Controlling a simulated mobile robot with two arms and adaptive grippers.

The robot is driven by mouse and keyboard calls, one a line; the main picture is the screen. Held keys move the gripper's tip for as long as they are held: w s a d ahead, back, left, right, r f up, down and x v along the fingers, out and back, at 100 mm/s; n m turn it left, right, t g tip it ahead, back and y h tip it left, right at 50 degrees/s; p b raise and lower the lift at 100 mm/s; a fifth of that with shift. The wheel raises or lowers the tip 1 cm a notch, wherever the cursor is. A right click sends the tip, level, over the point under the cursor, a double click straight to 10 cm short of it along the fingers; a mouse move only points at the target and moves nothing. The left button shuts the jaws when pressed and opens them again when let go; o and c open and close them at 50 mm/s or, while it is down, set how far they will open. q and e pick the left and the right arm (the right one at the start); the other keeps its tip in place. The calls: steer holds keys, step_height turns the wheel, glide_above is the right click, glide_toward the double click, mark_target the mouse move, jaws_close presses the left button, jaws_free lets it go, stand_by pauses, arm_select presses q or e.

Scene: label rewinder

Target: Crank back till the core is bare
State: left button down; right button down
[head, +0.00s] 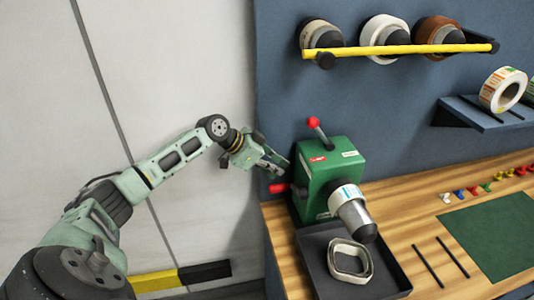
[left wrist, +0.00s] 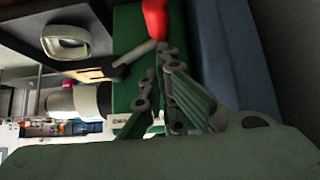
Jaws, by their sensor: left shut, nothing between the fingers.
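The green label rewinder (head: 330,170) stands at the left end of the wooden bench. A red-knobbed lever (head: 314,124) rises from its top. The red crank knob (head: 278,188) juts out low on its left side and also shows in the left wrist view (left wrist: 155,18). A white band with a bluish edge (head: 345,196) sits around the spindle, behind its grey end (head: 356,217). I cannot tell how much material is wound there. My left gripper (head: 279,163) is shut and empty, above the crank knob and apart from it. My right gripper is not in view.
A dark tray (head: 391,272) below the spindle holds a pale loop of strip (head: 349,261). Several rolls hang on the wall behind a yellow bar (head: 400,49). A label roll (head: 502,90) sits on a shelf. Two black rods and a green mat (head: 496,235) lie to the right.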

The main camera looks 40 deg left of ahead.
mark_target(283, 185)
arm_select(q)
steer(key=shift+s+a+f+p, duration=0.15)
steer(key=shift+f+p, duration=0.2)
steer(key=shift+f, duration=0.95)
step_height(283, 185, down, 3)
steer(key=b, duration=0.5)
steer(key=shift+r+g+h, duration=0.2)
steer(key=shift+g+h, duration=0.1)
steer(key=shift+h, duration=0.1)
steer(key=shift+r, duration=0.2)
